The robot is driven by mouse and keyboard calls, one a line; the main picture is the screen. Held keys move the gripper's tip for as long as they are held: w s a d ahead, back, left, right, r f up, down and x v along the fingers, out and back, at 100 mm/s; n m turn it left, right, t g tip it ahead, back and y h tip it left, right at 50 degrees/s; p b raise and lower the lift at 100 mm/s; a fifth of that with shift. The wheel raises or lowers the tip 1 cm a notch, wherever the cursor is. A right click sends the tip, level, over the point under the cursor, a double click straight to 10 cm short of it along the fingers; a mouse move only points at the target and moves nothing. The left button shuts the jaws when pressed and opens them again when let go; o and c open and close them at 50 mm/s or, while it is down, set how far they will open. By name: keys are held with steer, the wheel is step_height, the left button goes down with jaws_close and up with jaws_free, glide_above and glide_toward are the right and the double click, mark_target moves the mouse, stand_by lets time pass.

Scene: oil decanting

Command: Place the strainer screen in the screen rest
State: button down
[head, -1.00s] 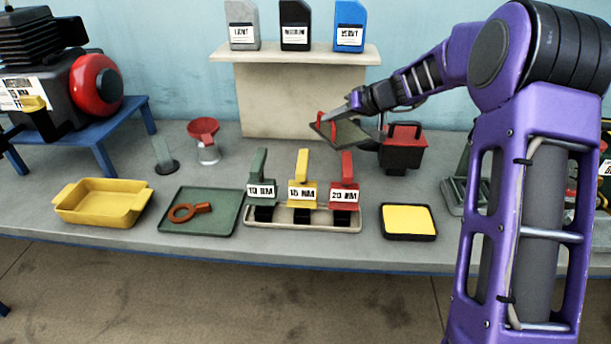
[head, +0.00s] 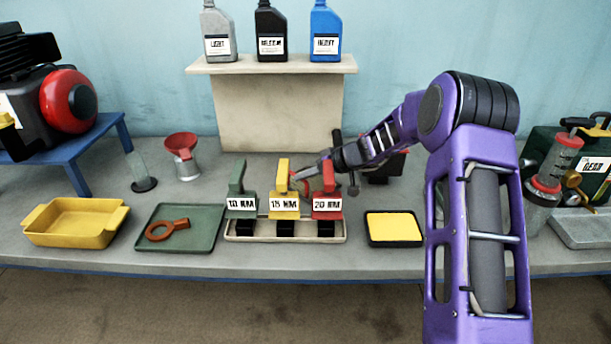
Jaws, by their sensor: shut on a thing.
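My gripper (head: 304,174) reaches left over the bench, just behind the upright yellow and red handles. It is shut on the strainer screen, a dark flat piece with a red grip in the earlier view. Now the screen is mostly hidden behind those handles, and only a little red (head: 294,176) shows by my fingertips. I cannot tell its tilt or whether it touches anything. A dark box (head: 385,168) with red on top stands behind my wrist, partly covered. I cannot tell for certain which item is the screen rest.
A pale rack (head: 335,236) holds green, yellow and red handled pieces labelled 10, 15 and 20. A green tray (head: 208,238), yellow pan (head: 75,232), yellow pad (head: 394,229) and red funnel (head: 181,143) are around it. Three bottles stand on a raised shelf (head: 205,68).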

steer(key=shift+r, duration=0.1)
steer(key=c, duration=0.9)
jaws_free()
steer(key=shift+o, duration=0.2)
